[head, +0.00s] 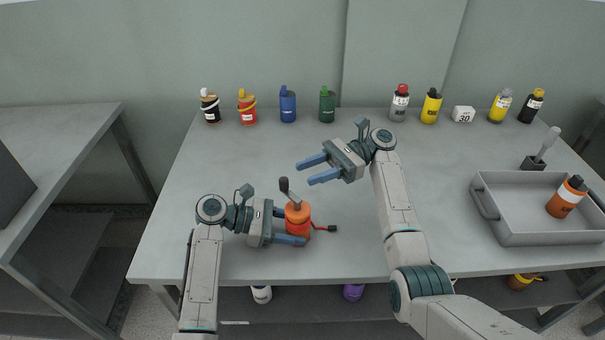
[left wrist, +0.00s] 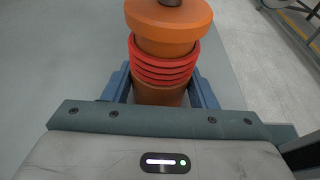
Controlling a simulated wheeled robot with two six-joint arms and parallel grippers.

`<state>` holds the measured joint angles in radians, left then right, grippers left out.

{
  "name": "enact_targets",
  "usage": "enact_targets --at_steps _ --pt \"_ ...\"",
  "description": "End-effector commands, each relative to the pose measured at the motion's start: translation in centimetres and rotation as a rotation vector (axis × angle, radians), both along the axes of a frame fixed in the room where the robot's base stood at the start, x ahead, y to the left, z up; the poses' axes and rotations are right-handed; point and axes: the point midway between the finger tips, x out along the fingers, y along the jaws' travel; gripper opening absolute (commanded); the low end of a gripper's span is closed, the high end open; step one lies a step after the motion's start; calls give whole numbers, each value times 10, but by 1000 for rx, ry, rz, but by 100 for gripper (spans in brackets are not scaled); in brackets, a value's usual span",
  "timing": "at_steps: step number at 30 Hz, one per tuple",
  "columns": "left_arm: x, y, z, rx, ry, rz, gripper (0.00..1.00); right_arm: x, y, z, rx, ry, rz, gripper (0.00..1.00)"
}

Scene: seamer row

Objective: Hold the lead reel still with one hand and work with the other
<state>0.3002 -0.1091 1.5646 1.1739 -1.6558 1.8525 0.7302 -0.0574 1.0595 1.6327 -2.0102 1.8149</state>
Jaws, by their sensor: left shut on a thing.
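The lead reel (head: 297,217) is an orange spool wound with red cable, with a dark crank handle on top. It stands upright on the grey table (head: 230,165), and a short red lead with a dark plug lies to its right. My left gripper (head: 292,226) is shut on the reel from the left, its blue fingers on either side. In the left wrist view the reel (left wrist: 170,45) stands between the fingers of the left gripper (left wrist: 160,90), with red coils below its orange top. My right gripper (head: 317,169) is open and empty above the table, behind the reel.
Several bottles, among them a blue bottle (head: 287,106) and a green bottle (head: 327,106), line the back edge, with a white block marked 30 (head: 463,114). A grey tray (head: 487,212) at right holds an orange bottle (head: 566,197). A brush (head: 540,150) stands behind it. The left-middle table is clear.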

Motion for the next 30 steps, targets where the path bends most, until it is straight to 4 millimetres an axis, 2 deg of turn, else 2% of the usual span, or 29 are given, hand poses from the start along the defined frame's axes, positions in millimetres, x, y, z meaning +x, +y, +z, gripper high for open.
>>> enact_targets --at_steps 9,14,20,30 --pt "0 0 0 0 0 0 39 0 0 0 4 -5 -1 39" --pt "0 0 0 0 0 0 39 0 -2 -2 49 -98 -22 39" --pt "0 0 0 0 0 0 39 -2 -9 -5 184 -412 -83 39" --pt "0 0 0 0 0 0 39 -7 -21 -8 405 -1067 -180 39"
